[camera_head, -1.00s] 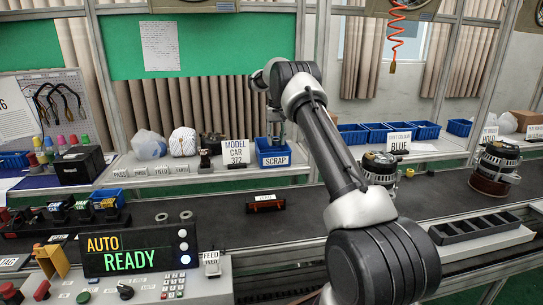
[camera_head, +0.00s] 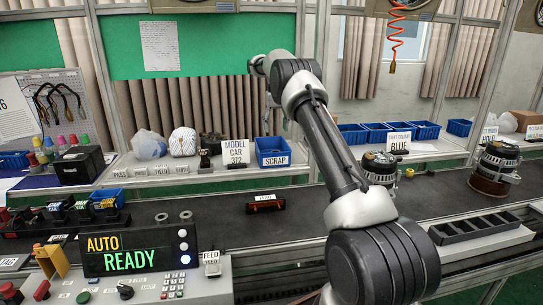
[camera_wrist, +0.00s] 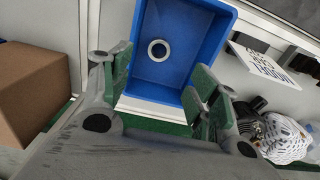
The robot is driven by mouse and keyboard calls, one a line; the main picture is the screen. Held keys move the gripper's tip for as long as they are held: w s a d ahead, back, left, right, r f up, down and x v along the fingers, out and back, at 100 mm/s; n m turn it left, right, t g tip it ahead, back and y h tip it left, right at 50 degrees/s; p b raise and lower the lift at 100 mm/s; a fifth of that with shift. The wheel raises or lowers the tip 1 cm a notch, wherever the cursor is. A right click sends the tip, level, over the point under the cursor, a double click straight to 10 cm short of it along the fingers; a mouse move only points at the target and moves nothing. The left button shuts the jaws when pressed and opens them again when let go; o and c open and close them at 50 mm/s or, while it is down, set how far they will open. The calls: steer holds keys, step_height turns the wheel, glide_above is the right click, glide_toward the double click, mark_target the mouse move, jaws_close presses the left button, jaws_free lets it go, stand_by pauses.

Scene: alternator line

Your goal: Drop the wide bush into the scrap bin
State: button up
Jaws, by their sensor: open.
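The wide bush (camera_wrist: 158,50), a pale metal ring, lies on the floor of the blue scrap bin (camera_wrist: 221,50) in the wrist view. It is clear of my gripper (camera_wrist: 160,88), which is open and empty, its green-padded fingers spread to either side of the bin's near part. In the head view the scrap bin (camera_head: 273,146) stands on the back shelf with its SCRAP label facing front. There the bush inside it cannot be seen, and my arm hides most of my gripper.
A MODEL CAR card (camera_head: 236,152) stands left of the bin, with white and clear bundles farther left. Blue trays (camera_head: 376,132) are to the right. The dark conveyor (camera_head: 330,203) is largely clear around a small part.

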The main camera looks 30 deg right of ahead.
step_height(320, 180, up, 6)
steer(key=shift+r, duration=0.1)
stand_by(0.4)
step_height(320, 180, down, 7)
steer(key=s, duration=0.2)
steer(key=s+a+r+n+t, duration=0.1)
steer(key=s+a+r, duration=0.2)
steer(key=s, duration=1.3)
steer(key=s+a+r+n+t, duration=0.1)
steer(key=s+a+r, duration=0.3)
steer(key=s, duration=1.3)
steer(key=s+a+r+n+t, duration=0.1)
steer(key=s+a, duration=0.5)
steer(key=s, duration=1.1)
steer(key=shift+s+a+r+t, duration=0.25)
steer(key=shift+r+t, duration=0.45)
steer(key=shift+r, duration=0.45)
